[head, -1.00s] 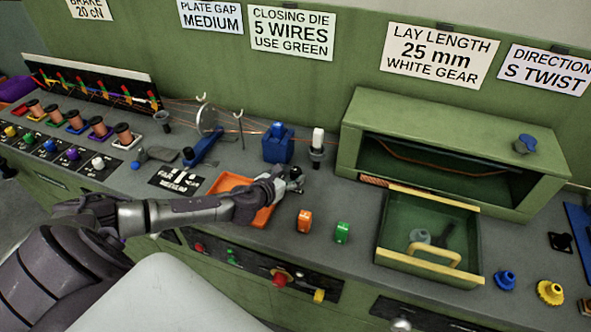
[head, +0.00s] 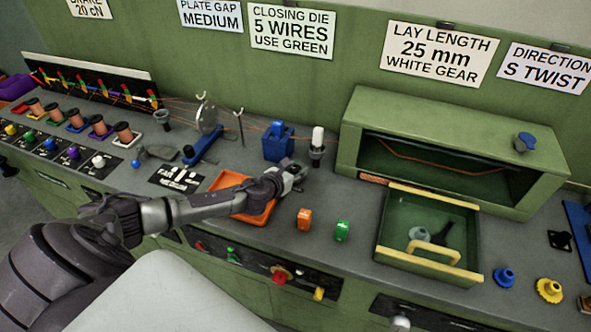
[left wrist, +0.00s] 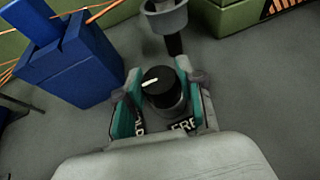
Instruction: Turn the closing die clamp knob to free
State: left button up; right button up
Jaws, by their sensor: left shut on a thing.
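The clamp knob (left wrist: 159,88) is black and round with a white pointer mark, seen in the left wrist view. The mark points toward the picture's left. My left gripper (left wrist: 161,100) is shut on the knob, one teal-padded finger on each side. A label partly reading "FRE" (left wrist: 184,126) lies at the knob's lower right; another label at its lower left is mostly covered. In the head view my left gripper (head: 292,174) hides the knob, in front of the blue block (head: 278,146) through which the wires run. My right gripper is not in view.
A white-topped post (head: 318,140) stands close behind my gripper. An orange tray (head: 262,219) lies under my left forearm. Orange (head: 304,219) and green (head: 342,231) pieces stand to the right, before an open drawer (head: 380,235). A sign (head: 290,32) reads "CLOSING DIE 5 WIRES USE GREEN".

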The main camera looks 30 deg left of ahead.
pick_arm(q)
jog(key=shift+d+r+n+y+p, duration=0.15)
jog(key=shift+n+y+p, duration=0.75)
jog(key=shift+y+p, duration=0.1)
jog(key=n+g+y+p, duration=0.1)
jog(key=n+y, duration=0.1)
jog(key=shift+y+p, duration=0.35)
jog(key=shift+y, duration=0.05)
jog(key=shift+n+g+y, duration=0.6)
jog(key=shift+n+y, duration=0.4)
jog(key=shift+n, duration=0.1)
jog(key=n+g+y, duration=0.2)
jog(key=shift+w+f+n, duration=0.1)
jog(key=shift+f+n, duration=0.1)
jog(key=shift+n, duration=0.2)
jog(key=shift+n+g+y, duration=0.9)
jog(key=shift+f+n+g+y+b, duration=0.1)
jog(key=shift+n+g+y+b, duration=0.5)
jog(key=shift+n+g+b, duration=0.25)
jog(key=n+g+y+b, duration=0.1)
jog(key=n+g+b, duration=0.3)
jog(key=g+b, duration=0.1)
jog(key=shift+n, duration=0.25)
jog(key=shift+n+g+b, duration=0.7)
jog(key=shift+g+b, duration=0.15)
jog(key=shift+b, duration=0.2)
jog(key=shift+r, duration=0.2)
